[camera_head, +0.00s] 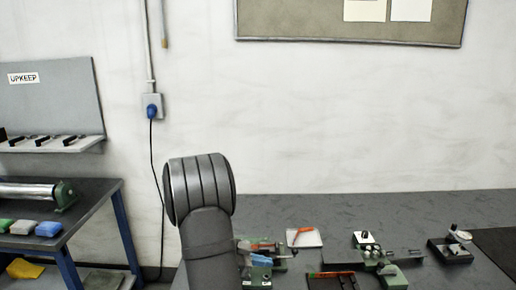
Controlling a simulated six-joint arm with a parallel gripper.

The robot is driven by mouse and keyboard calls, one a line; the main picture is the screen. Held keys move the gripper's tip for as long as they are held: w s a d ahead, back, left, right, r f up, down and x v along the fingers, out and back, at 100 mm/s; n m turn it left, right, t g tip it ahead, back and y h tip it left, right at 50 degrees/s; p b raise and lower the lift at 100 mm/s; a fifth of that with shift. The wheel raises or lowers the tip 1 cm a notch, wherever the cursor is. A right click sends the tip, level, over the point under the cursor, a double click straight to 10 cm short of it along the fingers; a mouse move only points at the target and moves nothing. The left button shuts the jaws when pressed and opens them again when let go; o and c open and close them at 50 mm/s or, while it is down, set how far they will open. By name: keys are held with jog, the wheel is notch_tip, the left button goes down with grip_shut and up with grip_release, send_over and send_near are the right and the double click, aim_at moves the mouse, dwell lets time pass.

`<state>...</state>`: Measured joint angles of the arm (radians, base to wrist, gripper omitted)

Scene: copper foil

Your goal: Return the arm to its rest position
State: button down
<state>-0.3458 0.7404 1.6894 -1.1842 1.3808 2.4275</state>
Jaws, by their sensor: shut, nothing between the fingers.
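My arm rises from the bottom of the head view, left of centre. Its thick dark grey link ends in a rounded, ribbed joint at the top, in front of the wall and the left edge of the grey workbench (380,208). My gripper does not show; the frame gives no sight of its fingers. No task object is named other than the arm itself.
Close right of my arm stands a green and blue device (260,262). A white pad (305,238), a dark tray (333,281), a green fixture (392,276) and a small dark stand (450,251) follow. A side table (95,205) stands left. The bench's back strip is clear.

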jog(key=v, duration=1)
jog(key=shift+a, duration=0.15)
jog(key=x, duration=1.4)
jog(key=shift+s+d, duration=0.1)
jog(key=shift+d, duration=0.25)
jog(key=shift+r+n+t, duration=0.1)
jog(key=shift+n+t, duration=0.4)
jog(key=shift+d+n+t+y, duration=0.4)
jog(key=shift+d+n+t, duration=0.1)
jog(key=shift+n+t, duration=0.35)
